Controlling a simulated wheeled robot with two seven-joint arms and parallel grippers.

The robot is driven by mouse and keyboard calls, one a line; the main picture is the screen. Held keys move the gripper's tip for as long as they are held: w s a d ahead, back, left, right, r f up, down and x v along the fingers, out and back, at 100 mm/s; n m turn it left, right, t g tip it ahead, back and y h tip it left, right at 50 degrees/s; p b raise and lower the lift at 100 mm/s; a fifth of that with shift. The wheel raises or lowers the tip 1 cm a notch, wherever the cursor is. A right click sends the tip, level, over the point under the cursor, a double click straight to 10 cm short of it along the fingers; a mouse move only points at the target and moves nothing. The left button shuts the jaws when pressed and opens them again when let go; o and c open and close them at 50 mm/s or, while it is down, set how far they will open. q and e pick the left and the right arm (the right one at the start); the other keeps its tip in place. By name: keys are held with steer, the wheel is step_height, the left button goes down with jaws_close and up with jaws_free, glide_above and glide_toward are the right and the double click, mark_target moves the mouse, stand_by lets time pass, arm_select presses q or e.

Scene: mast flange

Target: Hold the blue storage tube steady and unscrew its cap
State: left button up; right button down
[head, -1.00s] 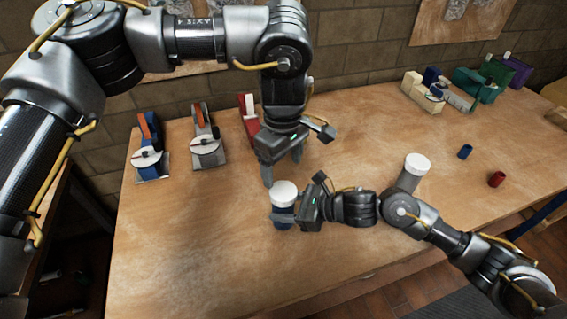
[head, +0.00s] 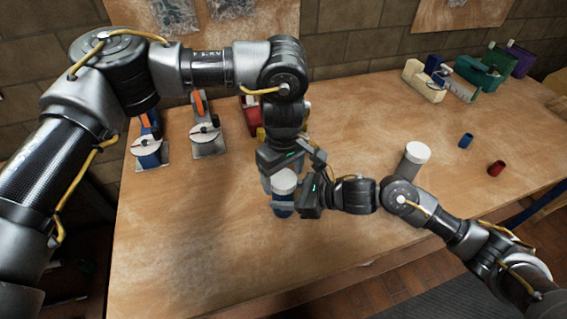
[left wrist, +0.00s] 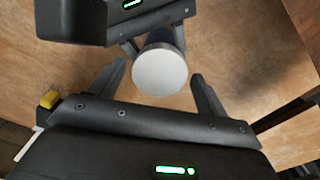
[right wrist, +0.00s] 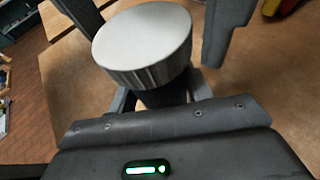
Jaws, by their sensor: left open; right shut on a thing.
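The blue storage tube (head: 283,211) stands upright near the front of the table with its white cap (head: 284,182) on top. My right gripper (head: 285,205) is shut on the tube's body below the cap, reaching in from the right. In the right wrist view the ribbed white cap (right wrist: 143,42) fills the middle, above the gripper. My left gripper (head: 284,170) is open and points down above the tube. In the left wrist view its fingers (left wrist: 158,80) are spread, with the round cap top (left wrist: 160,70) between them; I cannot see them touching it.
A grey tube with a white cap (head: 414,158) stands to the right, near my right arm. Small blue (head: 466,140) and red (head: 496,168) cylinders lie farther right. The table's left front (head: 180,240) is clear.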

arm_select(q)
steer(key=shift+f, duration=0.3)
steer(key=c, duration=1)
steer(key=n, duration=1.3)
steer(key=shift+n, duration=0.3)
steer(key=n, duration=0.7)
steer(key=shift+r, duration=0.1)
steer(key=n, duration=0.9)
steer(key=shift+n, duration=0.3)
